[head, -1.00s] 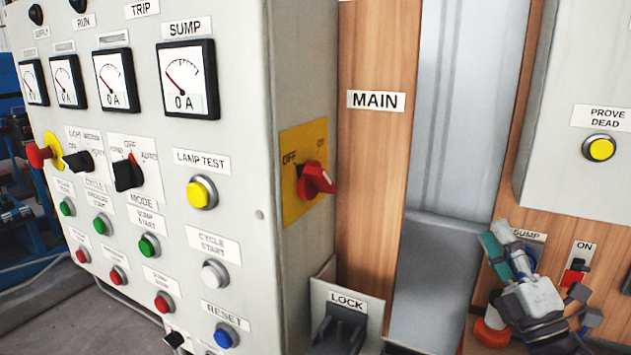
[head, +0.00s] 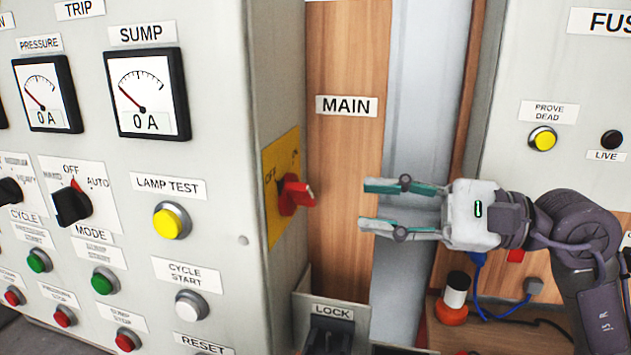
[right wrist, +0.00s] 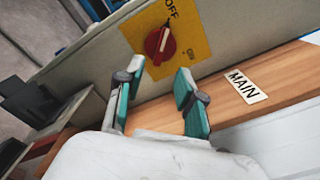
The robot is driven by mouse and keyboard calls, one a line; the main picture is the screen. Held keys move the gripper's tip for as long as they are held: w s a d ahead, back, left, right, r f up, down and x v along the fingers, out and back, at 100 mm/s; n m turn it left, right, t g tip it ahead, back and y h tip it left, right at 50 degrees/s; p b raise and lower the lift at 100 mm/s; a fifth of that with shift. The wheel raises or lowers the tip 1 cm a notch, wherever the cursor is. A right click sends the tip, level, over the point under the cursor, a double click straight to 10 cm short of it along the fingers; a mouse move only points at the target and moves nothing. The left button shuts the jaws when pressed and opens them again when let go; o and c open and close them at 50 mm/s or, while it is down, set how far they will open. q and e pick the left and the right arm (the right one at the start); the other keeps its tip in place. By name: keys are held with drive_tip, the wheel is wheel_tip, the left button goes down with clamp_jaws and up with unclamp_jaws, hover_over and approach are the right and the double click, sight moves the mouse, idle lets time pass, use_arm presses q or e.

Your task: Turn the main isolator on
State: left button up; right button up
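The main isolator is a red rotary handle (head: 295,194) on a yellow plate (head: 281,185) on the side face of the grey cabinet. The plate carries OFF and ON marks; in the right wrist view the handle (right wrist: 160,45) has its pointer end toward OFF. My right gripper (head: 364,205) is open and empty, to the right of the handle and apart from it, with its fingers pointing at it. In the right wrist view its two fingers (right wrist: 158,95) stand apart, with the handle beyond the gap between them. My left gripper is not in view.
The grey cabinet front (head: 222,228) has meters, selectors and push buttons. A wooden panel with a MAIN label (head: 346,106) stands behind the handle. A LOCK box (head: 331,322) sits below. A PROVE DEAD box (head: 565,175) is at the right. Free space lies between handle and fingers.

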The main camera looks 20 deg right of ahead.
sight(313, 198)
drive_tip(key=p+x, duration=0.2)
drive_tip(key=x, duration=0.4)
drive_tip(key=shift+w+a+r, duration=0.15)
drive_tip(key=shift+a+r, duration=0.05)
drive_tip(key=shift+a, duration=0.05)
drive_tip(key=shift+w+a+f+p, duration=0.2)
drive_tip(key=shift+w+a+p, duration=0.25)
drive_tip(key=shift+a, duration=0.15)
drive_tip(key=shift+c, duration=0.3)
clamp_jaws()
